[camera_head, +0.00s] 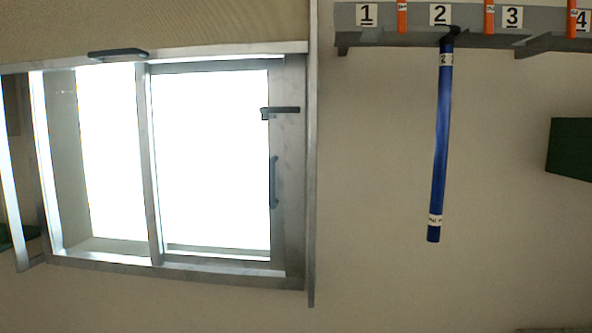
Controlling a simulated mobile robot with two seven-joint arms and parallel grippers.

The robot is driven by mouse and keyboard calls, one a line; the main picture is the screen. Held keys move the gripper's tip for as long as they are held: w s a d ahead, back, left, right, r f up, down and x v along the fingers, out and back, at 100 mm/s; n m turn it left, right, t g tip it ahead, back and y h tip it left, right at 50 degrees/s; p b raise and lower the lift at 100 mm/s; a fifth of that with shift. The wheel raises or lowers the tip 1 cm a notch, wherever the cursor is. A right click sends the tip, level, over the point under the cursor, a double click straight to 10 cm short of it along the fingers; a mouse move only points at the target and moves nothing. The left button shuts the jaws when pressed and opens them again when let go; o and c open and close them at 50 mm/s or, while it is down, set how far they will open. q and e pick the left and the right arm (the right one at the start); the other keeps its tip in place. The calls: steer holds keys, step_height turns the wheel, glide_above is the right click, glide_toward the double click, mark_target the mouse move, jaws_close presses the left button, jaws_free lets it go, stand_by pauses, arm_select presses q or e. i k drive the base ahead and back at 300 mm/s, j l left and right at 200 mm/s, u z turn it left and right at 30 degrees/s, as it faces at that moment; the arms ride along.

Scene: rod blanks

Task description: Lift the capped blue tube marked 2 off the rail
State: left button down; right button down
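The blue tube (441,140) hangs below the grey rail (385,38) at the top right. It has a dark cap or hook (450,34) at its upper end, under the label 2 (440,15). A white band near its top carries a 2, and another white band with unreadable print sits near its lower end. The tube hangs almost straight, leaning slightly left toward the bottom. Neither of my grippers shows in this view.
Orange strips (402,17) stand between the rail labels 1, 2, 3 and 4. A bright framed window (210,160) with dark handles fills the left. A dark green object (571,148) is at the right edge. The wall around the tube is clear.

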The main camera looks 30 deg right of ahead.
mark_target(446, 43)
steer(key=z, duration=1.65)
